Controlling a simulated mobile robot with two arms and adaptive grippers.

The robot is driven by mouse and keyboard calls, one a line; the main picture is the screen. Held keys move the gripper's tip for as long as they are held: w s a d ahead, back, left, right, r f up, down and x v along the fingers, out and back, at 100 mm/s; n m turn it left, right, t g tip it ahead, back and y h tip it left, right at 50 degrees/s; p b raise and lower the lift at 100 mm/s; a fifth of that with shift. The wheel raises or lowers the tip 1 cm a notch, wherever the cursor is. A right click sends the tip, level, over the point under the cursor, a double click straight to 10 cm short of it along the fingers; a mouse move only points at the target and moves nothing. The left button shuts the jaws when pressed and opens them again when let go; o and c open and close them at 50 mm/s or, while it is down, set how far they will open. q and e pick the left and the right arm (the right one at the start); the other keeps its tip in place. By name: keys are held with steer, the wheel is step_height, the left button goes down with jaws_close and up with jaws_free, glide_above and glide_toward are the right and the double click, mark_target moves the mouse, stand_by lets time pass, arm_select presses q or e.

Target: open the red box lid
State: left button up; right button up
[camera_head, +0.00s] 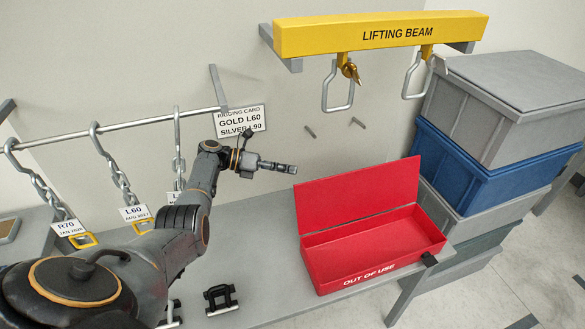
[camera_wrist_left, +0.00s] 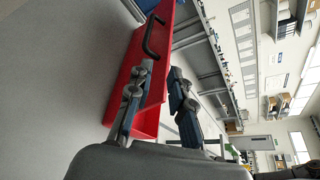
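The red box (camera_head: 345,268), marked OUT OF USE, sits on the grey bench. Its red lid (camera_head: 358,197) stands raised along the back edge, tilted backward, and the box's inside is in view and looks empty. My left gripper (camera_head: 292,168) is just left of the lid's upper left corner in the head view. In the left wrist view its two fingers (camera_wrist_left: 157,112) are apart with nothing clearly held. Red surface (camera_wrist_left: 150,82) and a black handle (camera_wrist_left: 153,35) show past the fingers. I cannot tell whether a finger touches the lid. My right gripper is not in view.
A yellow lifting beam (camera_head: 380,34) with hanging hooks is above on the wall. Stacked grey and blue crates (camera_head: 480,165) stand right of the box. Tagged chains hang from a rail (camera_head: 130,127) at left. A black bracket (camera_head: 221,299) lies on the bench near the front.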

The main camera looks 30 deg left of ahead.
arm_select(q)
steer(key=p+v, duration=0.1)
steer(key=v, duration=0.5)
steer(key=shift+a, duration=0.15)
stand_by(0.3)
